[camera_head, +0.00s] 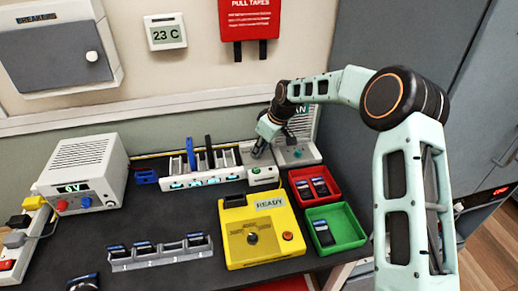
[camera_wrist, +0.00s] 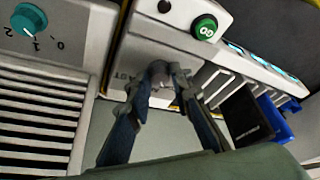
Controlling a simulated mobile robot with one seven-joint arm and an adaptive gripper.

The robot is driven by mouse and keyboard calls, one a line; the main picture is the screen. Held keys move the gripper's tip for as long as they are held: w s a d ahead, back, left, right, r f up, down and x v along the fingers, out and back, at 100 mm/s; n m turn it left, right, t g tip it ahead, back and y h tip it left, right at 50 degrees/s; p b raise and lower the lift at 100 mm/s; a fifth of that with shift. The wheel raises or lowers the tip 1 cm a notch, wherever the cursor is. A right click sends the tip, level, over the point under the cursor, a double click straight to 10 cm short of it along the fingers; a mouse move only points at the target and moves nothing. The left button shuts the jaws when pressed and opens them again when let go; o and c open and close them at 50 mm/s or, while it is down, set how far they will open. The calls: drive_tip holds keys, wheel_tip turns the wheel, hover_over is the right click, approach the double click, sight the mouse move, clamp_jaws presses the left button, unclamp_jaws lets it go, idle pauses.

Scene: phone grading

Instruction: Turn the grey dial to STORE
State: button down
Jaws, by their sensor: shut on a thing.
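The grey dial (camera_wrist: 158,70) sits on a pale panel (camera_wrist: 142,52), between my fingertips in the wrist view. My gripper (camera_wrist: 160,82) is shut on the dial, with one finger on each side. Letters ending in "AST" show on the panel left of the dial. The fingers hide much of the dial, and I cannot read where it points or see the word STORE. In the head view my gripper (camera_head: 257,147) reaches down to the panel at the back of the table, and the dial is hidden there.
A green GO button (camera_wrist: 205,27) is close beside the dial. A unit with a teal knob (camera_wrist: 28,18) and vents stands on the other side. A slotted rack (camera_head: 205,172) adjoins the panel. A yellow READY box (camera_head: 235,222), red tray (camera_head: 296,195) and green tray (camera_head: 357,237) stand in front.

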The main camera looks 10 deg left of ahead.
drive_tip(key=shift+n+g, duration=0.3)
drive_tip(key=shift+n, duration=0.2)
drive_tip(key=c, duration=1.7)
unclamp_jaws()
drive_tip(key=shift+c, duration=0.2)
drive_tip(key=shift+r, duration=0.1)
drive_tip(key=v, duration=1.2)
